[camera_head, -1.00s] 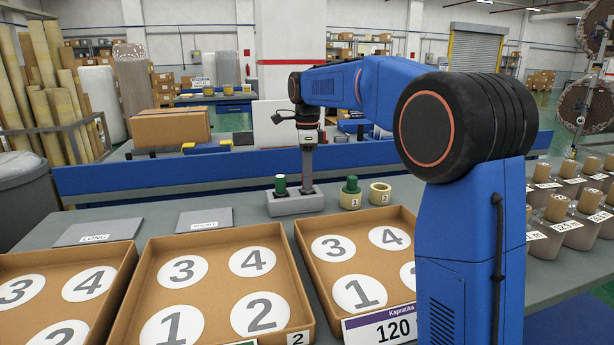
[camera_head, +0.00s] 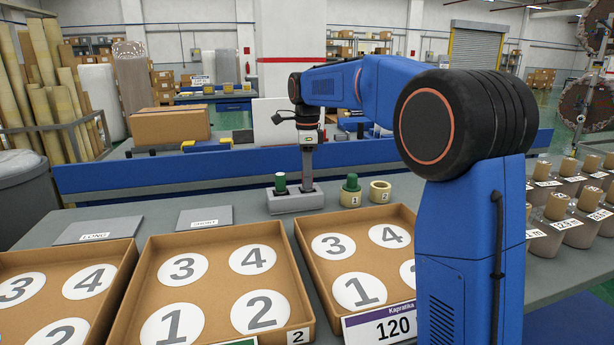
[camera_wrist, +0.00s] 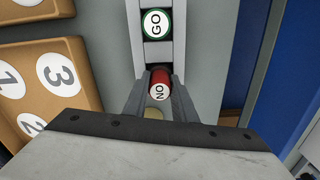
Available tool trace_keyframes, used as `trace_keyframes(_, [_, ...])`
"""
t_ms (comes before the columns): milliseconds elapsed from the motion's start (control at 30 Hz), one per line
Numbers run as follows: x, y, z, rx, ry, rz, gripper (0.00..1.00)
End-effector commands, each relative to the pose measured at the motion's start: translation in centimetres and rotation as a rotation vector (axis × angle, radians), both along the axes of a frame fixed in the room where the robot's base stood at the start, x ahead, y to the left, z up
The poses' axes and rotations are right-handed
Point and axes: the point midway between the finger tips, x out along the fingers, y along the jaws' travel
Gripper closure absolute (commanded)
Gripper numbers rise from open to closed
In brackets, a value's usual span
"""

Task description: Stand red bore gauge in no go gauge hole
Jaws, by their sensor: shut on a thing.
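The red bore gauge (camera_wrist: 160,77) shows between my fingers in the wrist view, with a white end marked "NO". My gripper (camera_wrist: 158,90) is shut on it, at the grey gauge stand (camera_wrist: 137,30). In the head view my gripper (camera_head: 307,187) points straight down at the right end of the stand (camera_head: 283,206). The gauge looks upright at that end; its lower part and the hole are hidden, so I cannot tell how deep it sits. A green gauge (camera_head: 280,183) marked "GO" (camera_wrist: 155,22) stands in the other hole.
Right of the stand are a roll holding a green plug (camera_head: 351,184) and an empty roll (camera_head: 380,192). Cardboard trays with numbered circles, such as the middle one (camera_head: 217,270), lie in front. Two grey plates lie left, one marked "LONG" (camera_head: 95,229).

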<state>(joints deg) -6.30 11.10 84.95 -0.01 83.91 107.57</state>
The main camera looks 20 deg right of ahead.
Motion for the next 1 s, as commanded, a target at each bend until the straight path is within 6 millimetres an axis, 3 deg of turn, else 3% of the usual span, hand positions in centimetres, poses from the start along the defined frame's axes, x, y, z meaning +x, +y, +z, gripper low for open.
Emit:
trace_keyframes(33, [0.0, 0.0, 0.0, 0.000, 0.000, 0.000, 0.71])
trace_keyframes(100, [0.0, 0.0, 0.0, 0.000, 0.000, 0.000, 0.54])
trace_keyframes(533, [0.0, 0.0, 0.7, 0.000, -0.001, 0.000, 0.54])
trace_keyframes(667, [0.1, 0.0, 2.5, 0.001, -0.002, 0.000, 0.54])
trace_keyframes(1000, [0.1, 0.0, 9.3, 0.000, -0.003, 0.000, 0.54])
